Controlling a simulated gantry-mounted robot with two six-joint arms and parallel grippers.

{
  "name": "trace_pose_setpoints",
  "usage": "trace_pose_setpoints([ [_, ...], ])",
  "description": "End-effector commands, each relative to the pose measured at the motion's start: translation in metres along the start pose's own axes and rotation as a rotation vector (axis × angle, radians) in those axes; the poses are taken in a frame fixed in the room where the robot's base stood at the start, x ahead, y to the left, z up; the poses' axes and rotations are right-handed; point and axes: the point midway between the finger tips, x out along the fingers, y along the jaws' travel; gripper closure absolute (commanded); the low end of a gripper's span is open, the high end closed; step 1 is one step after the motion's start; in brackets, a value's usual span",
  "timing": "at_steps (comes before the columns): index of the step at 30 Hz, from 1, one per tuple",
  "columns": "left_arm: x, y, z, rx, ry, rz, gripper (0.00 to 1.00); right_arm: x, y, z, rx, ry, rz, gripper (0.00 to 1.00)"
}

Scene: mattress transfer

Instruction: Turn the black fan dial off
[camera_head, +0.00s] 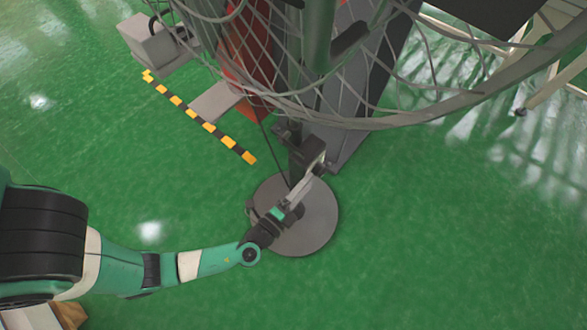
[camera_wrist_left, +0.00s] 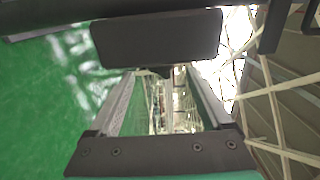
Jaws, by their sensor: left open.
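The fan stands in the head view with a wire cage (camera_head: 400,118) at the top and a round grey base (camera_head: 318,228) on the floor. A dark box (camera_head: 305,152) sits on its pole; in the left wrist view a dark box (camera_wrist_left: 157,38) lies just beyond the fingertips. A small dark piece under it, between the fingertips, may be the dial, but I cannot tell. My left gripper (camera_head: 316,170) is open beside the pole, above the base; its two fingers (camera_wrist_left: 160,76) show apart in the left wrist view. My right gripper is not in view.
The green floor (camera_head: 430,240) is clear to the right and front. A yellow-and-black strip (camera_head: 200,118) lies left of the fan. A grey box (camera_head: 150,42) stands at the back left. The cage overhangs the pole above my left gripper.

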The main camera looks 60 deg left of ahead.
Motion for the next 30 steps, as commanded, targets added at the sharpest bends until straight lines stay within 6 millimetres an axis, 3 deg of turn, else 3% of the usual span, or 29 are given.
trace_pose_setpoints([
  [3, -0.031, -0.003, -0.002, 0.003, 0.009, 0.002, 0.17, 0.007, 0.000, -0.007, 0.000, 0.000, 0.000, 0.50],
  [10, -0.060, 0.002, -0.001, -0.001, 0.006, -0.004, 0.17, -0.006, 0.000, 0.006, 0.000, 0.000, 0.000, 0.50],
  [30, -0.065, -0.001, 0.001, 0.000, 0.001, -0.001, 0.17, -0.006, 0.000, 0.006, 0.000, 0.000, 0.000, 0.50],
])
